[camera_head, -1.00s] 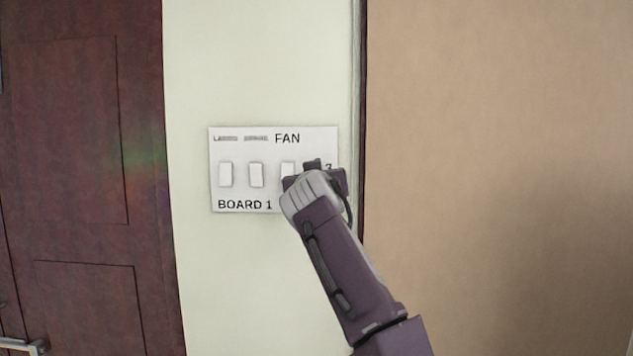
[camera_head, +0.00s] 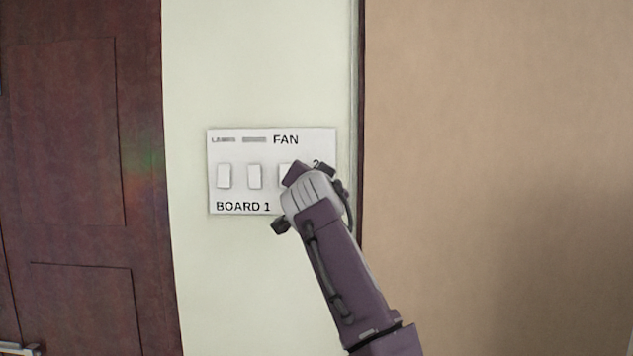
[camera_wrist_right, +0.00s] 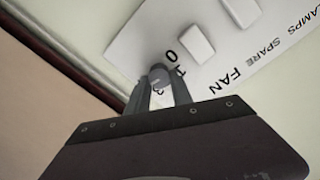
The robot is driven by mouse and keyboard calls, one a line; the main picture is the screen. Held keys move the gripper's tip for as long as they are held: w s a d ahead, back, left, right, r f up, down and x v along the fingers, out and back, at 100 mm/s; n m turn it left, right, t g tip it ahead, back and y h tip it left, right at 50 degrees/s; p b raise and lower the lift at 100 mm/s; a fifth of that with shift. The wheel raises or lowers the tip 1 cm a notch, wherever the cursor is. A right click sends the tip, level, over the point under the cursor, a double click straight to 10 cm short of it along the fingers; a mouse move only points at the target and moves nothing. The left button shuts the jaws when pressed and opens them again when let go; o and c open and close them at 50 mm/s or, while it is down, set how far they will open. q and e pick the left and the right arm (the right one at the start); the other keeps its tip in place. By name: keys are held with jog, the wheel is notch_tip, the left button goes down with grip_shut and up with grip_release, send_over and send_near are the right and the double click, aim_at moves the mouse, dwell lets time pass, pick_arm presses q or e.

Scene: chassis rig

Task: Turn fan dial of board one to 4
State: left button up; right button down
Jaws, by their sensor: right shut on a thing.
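The white board one panel (camera_head: 235,192) is on the pale wall, marked "BOARD 1" and "FAN". My right gripper (camera_head: 318,172) is at the panel's right side and hides the fan dial in the head view. In the right wrist view the board (camera_wrist_right: 140,42) is seen tilted. Which number the dial points to I cannot tell. My left gripper is not in view.
Several white rocker switches (camera_head: 254,176) sit in a row on the board, left of my right gripper. A dark wooden door (camera_head: 80,140) with a metal handle (camera_head: 25,348) is at the left. A dark vertical edge and a tan surface (camera_head: 500,150) are at the right.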

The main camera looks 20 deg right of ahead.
jog(key=shift+f, duration=0.15)
dwell(0.4)
jog(key=c, duration=1.1)
grip_release()
jog(key=b+v, duration=0.4)
jog(key=v, duration=0.5)
jog(key=shift+d, duration=0.1)
